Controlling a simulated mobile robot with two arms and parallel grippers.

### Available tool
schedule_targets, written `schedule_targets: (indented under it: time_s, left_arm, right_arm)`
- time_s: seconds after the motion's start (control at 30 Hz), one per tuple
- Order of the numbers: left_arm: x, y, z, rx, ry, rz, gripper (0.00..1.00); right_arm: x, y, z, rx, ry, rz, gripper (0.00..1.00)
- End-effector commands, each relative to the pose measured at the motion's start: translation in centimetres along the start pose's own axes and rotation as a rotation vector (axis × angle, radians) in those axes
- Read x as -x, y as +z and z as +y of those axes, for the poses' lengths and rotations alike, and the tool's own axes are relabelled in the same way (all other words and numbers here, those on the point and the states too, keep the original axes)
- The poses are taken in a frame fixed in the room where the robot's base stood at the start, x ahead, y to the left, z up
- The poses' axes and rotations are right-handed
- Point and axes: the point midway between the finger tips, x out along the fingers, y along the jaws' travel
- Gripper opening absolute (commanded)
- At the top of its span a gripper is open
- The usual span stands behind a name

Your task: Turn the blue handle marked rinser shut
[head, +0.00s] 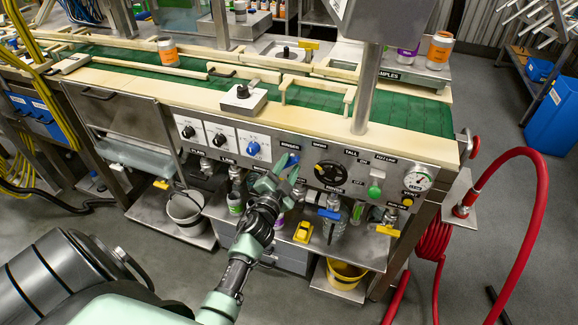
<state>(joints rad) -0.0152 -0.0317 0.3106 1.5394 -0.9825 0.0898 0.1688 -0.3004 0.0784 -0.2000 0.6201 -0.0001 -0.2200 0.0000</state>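A small blue handle (293,160) sits on the grey front panel just below a dark label that seems to read RINSER (288,146). My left gripper (289,165) reaches up from below, with its pale green fingers spread and their tips at the handle. The fingers cover part of the handle, and I cannot tell whether they touch it. My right gripper is out of view.
Right of the handle are a black handwheel (331,173), a green knob (375,191) and a gauge (417,180). A blue knob (253,148) is to the left. Below are a blue-handled valve (329,213) and a yellow bucket (345,273). A red hose (527,210) hangs right.

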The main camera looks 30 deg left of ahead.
Motion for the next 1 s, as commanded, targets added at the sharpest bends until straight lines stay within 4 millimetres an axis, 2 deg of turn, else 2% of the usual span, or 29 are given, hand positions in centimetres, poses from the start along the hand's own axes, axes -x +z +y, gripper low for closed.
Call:
schedule_targets:
  time_s: [0.33, 0.73, 0.83, 1.0]
  left_arm:
    - [0.3, -0.1, 0.0, 0.0, -0.001, 0.002, 0.33]
    - [6.5, 0.1, 0.1, 0.001, 0.0, 0.001, 0.33]
    - [7.4, 0.0, 0.1, 0.0, 0.0, 0.001, 0.33]
    - [7.8, -0.1, 0.0, 0.0, -0.001, 0.002, 0.33]
  right_arm:
    - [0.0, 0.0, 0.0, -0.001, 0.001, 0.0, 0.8]
    - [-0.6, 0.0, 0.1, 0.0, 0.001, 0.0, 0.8]
    - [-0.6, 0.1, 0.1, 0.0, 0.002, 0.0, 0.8]
    - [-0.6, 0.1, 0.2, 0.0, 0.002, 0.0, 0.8]
